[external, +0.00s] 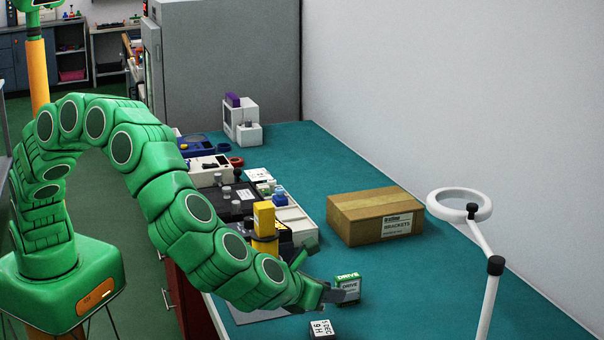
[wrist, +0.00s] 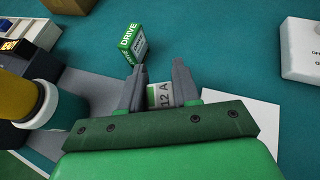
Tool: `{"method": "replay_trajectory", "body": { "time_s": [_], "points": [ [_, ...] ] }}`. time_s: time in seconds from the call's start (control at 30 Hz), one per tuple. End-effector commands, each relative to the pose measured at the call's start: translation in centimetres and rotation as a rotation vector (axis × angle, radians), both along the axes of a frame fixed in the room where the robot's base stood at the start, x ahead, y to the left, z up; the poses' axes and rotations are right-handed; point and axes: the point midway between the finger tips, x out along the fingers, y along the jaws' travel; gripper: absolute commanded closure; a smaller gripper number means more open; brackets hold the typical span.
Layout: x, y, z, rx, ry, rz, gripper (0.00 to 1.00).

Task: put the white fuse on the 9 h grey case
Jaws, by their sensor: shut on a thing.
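My gripper (wrist: 158,80) is shut on a small pale piece (wrist: 161,96) marked "12 A" with a green edge, seen between the two grey fingers in the wrist view. I cannot tell for sure that it is the white fuse. In the external view my gripper (external: 328,296) is low over the table, and its held piece is hidden. A small case with a white face marked "9 H" (external: 322,328) stands at the bottom edge of the external view, just in front of my gripper and partly cut off. I cannot make it out in the wrist view.
A green and white DRIVE box (external: 347,287) stands just beyond my gripper; it also shows in the wrist view (wrist: 133,43). A yellow-topped object (external: 264,218) and several devices stand to the left. A cardboard BRACKETS box (external: 360,214) and a magnifier lamp (external: 460,203) stand right.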

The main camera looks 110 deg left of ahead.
Motion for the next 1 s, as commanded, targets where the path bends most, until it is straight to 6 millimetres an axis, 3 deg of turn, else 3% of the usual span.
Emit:
{"method": "replay_trajectory", "body": {
  "time_s": [0.27,0.5,0.93,0.97,1.0],
  "points": [
    [0.6,0.1,-0.8,0.001,0.001,0.0,0.98],
    [0.6,0.1,-3.6,0.001,0.003,-0.002,0.98],
    [0.6,0.0,-4.0,0.0,0.0,-0.001,0.98],
    [0.6,0.0,-4.0,0.0,0.0,-0.001,0.64],
    [0.6,0.0,-4.0,0.0,0.0,-0.001,0.58]
  ]
}}
